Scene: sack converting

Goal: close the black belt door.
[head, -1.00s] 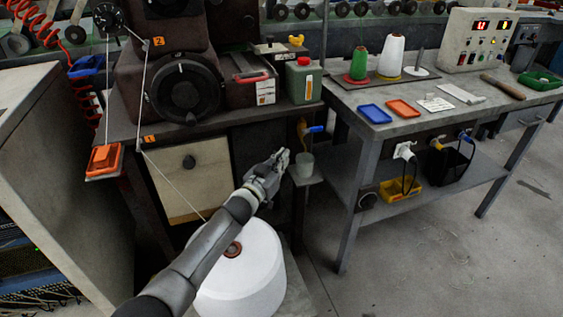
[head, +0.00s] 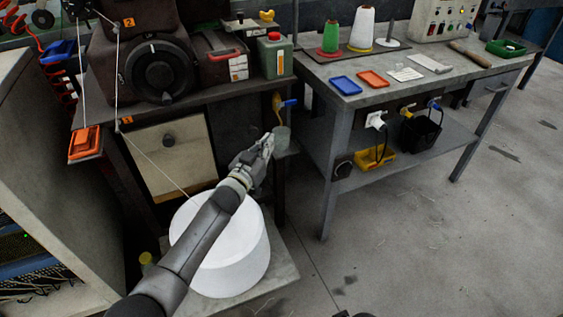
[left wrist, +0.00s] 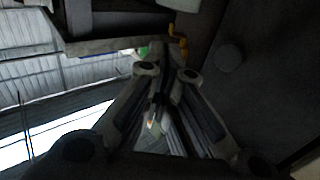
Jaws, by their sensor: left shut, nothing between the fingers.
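My left gripper (head: 267,143) is shut and empty, in front of the machine stand, above and right of the white thread cone. Its fingertips are close to a small grey cup on a bracket; I cannot tell whether they touch. In the left wrist view my gripper (left wrist: 166,55) points up under the stand. A dark panel (head: 232,130) right of the cream panel may be the black belt door; its edges are lost in shadow, and I cannot tell how far open it is. A dark surface (left wrist: 245,95) fills the right of the left wrist view.
The large white cone (head: 245,255) stands on a low platform (head: 284,272), with thread running up from it. The cream panel (head: 150,165) has a round knob. The grey cup (head: 281,139) sits beside the workbench (head: 415,90). The floor at right is clear.

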